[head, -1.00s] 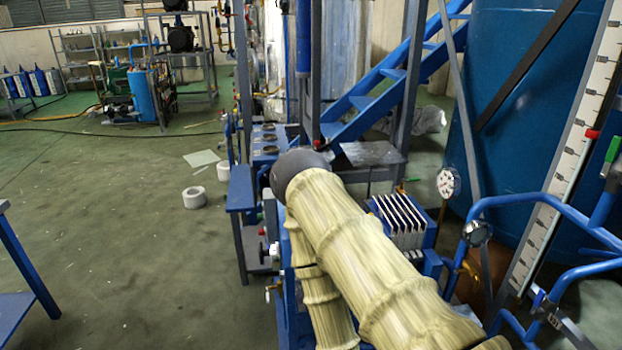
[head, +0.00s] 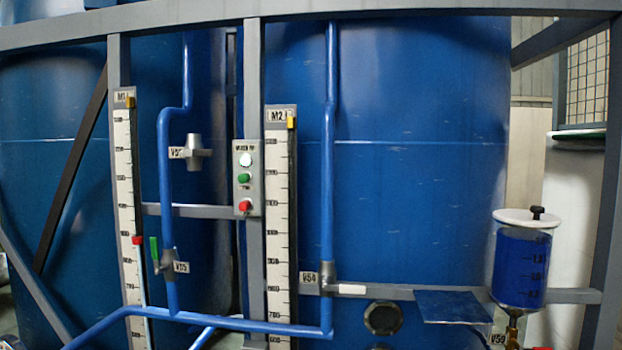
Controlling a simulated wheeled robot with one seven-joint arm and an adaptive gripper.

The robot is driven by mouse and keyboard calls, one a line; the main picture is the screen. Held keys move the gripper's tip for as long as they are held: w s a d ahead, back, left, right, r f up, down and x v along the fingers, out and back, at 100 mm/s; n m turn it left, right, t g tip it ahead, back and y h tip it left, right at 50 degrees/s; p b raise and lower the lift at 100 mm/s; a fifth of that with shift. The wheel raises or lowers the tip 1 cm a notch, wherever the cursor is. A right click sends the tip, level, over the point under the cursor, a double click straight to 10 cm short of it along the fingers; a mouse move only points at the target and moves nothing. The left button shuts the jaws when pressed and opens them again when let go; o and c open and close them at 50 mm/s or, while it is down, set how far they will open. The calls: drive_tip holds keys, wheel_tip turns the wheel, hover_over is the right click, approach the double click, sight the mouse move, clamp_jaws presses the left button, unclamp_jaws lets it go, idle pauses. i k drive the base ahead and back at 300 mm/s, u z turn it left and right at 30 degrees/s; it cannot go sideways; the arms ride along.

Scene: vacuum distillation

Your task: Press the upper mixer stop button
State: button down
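A grey control box (head: 255,186) is fixed to a grey upright between the two blue tanks in the head view. On its face, from top to bottom, are a white round lamp or button (head: 246,160), a green button (head: 244,178) and a red button (head: 244,206). The lettering at its top is too small to read surely. Whether the red button is pressed cannot be told. No other button box shows. My gripper is not in view.
Two level scales, M1 (head: 128,200) and M2 (head: 279,220), stand either side of the box. Blue pipes (head: 330,150) with valves run in front of the tanks. A blue-filled vessel (head: 522,265) stands at the right on a grey crossbar.

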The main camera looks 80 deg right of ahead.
sight(244, 205)
drive_tip(key=z, duration=2.2)
